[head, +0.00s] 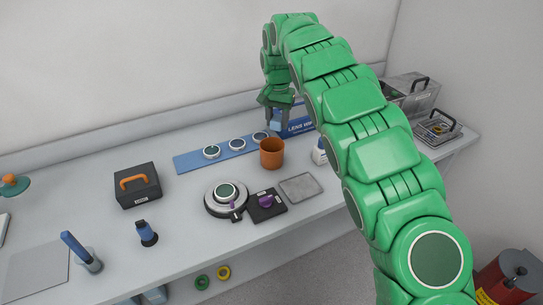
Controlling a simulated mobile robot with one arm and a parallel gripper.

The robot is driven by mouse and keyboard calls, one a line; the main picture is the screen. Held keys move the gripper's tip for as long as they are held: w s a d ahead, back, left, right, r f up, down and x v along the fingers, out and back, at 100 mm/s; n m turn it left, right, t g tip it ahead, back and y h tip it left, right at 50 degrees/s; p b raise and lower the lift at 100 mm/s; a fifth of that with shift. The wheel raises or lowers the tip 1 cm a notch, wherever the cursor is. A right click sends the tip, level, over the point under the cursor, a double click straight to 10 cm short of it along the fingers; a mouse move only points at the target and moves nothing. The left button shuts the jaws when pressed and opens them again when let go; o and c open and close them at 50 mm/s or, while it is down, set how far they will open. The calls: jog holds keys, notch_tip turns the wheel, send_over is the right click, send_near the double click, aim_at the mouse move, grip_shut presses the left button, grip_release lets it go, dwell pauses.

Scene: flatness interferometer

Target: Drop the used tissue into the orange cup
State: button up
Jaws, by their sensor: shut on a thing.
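The orange cup (272,154) stands upright on the bench, in front of the right end of a blue strip. My gripper (279,116) points down above and slightly behind the cup in the picture. It is shut on a small pale blue piece (276,114), which looks like the used tissue. The piece is partly hidden by the fingers and hard to make out against the blue box behind. No other tissue shows. The inside of the cup is mostly hidden by its front wall.
A blue lens wipes box (299,126) stands behind the cup, and a white bottle (320,151) to its right. A blue strip (190,162) holds several round optics. A round stage (224,199), a dark plate (266,205) and a grey tray (301,187) lie in front.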

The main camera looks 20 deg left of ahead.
aim_at(277, 128)
jog(key=shift+f, duration=1.85)
jog(key=o, duration=1.2)
jog(key=shift+c, duration=0.2)
jog(key=shift+r, duration=0.15)
notch_tip(277, 128, up, 7)
jog(key=shift+f, duration=0.2)
jog(key=shift+r, duration=0.45)
